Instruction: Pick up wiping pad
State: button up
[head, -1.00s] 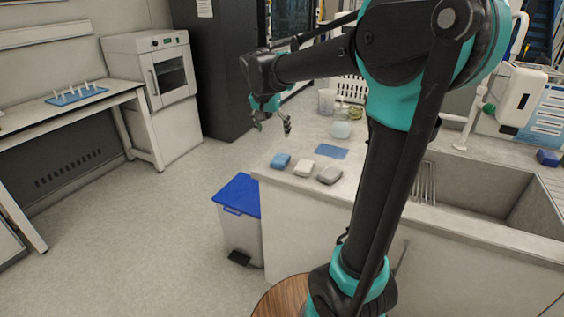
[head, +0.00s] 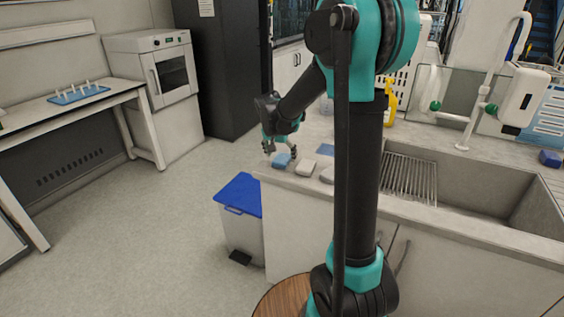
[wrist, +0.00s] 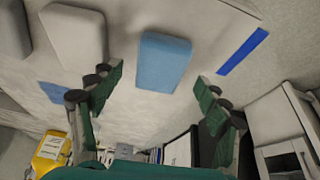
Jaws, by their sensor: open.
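Several pads lie in a row on the counter near its left end. The blue pad (head: 281,161) is the leftmost in the head view; in the wrist view the blue pad (wrist: 164,62) lies between and beyond my fingertips. A white pad (head: 306,168) is beside it, also in the wrist view (wrist: 73,36). A grey pad (head: 327,175) is partly hidden by my arm and sits at the wrist view's left edge (wrist: 12,32). My gripper (head: 281,149) is open and empty, just above the blue pad; its spread fingers show in the wrist view (wrist: 158,84).
A flat blue cloth (head: 326,150) lies behind the pads. A bin with a blue lid (head: 238,193) stands on the floor beside the counter end. A sink (head: 480,185) with a wire rack (head: 408,178) is to the right. A yellow bottle (wrist: 50,150) stands farther back.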

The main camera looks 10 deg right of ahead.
aim_at(281, 159)
jog(key=shift+x, duration=0.9)
jog(key=c, duration=0.9)
jog(key=shift+r, duration=0.1)
notch_tip(281, 159, up, 20)
jog(key=shift+f, duration=0.1)
